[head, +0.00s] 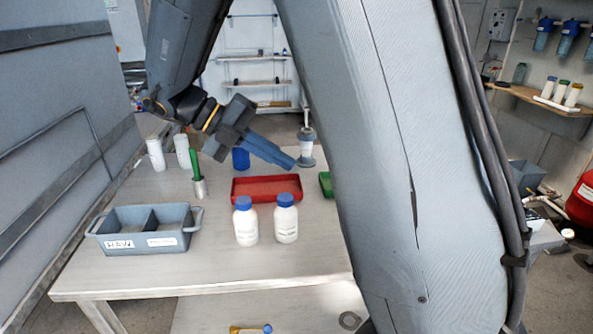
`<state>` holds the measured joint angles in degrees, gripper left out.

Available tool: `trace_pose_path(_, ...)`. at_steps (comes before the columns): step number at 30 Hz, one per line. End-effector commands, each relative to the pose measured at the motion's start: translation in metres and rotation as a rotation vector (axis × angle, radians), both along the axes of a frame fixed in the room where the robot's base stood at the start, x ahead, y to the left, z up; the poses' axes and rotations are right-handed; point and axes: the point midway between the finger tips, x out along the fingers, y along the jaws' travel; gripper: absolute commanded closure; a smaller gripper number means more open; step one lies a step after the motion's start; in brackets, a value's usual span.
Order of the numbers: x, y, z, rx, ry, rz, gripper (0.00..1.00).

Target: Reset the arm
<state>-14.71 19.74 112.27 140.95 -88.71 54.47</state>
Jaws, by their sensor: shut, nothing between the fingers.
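My arm reaches across the head view from the right and bends down over the table. My gripper (291,164) has its blue-grey fingers together, pointing down to the right. It is empty and appears above the table, in front of a blue-capped container and near the red tray (267,190). Whether the fingertips touch anything below cannot be told from this one view. My large grey arm link hides the right part of the table.
Two white bottles with blue caps (245,226) (286,224) stand at the table's front. A grey divided bin (143,240) sits at the left. A green-handled tool (197,175), white cylinders (155,155) and a small stand (307,150) are further back.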

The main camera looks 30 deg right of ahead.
Motion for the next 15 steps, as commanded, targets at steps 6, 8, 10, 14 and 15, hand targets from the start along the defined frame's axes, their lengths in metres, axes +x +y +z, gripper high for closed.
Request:
trace_pose_path(6, 0.003, 0.008, 0.006, 0.001, 0.0, 0.001, 1.0)
trace_pose_path(8, 0.003, 0.008, 0.007, 0.001, 0.0, 0.001, 1.0)
trace_pose_path(10, 0.002, 0.008, 0.009, 0.001, 0.0, 0.001, 1.0)
trace_pose_path(14, -0.003, 0.008, 0.027, 0.001, 0.0, 0.001, 1.0)
trace_pose_path(15, -0.005, 0.008, 0.035, 0.001, 0.0, 0.001, 1.0)
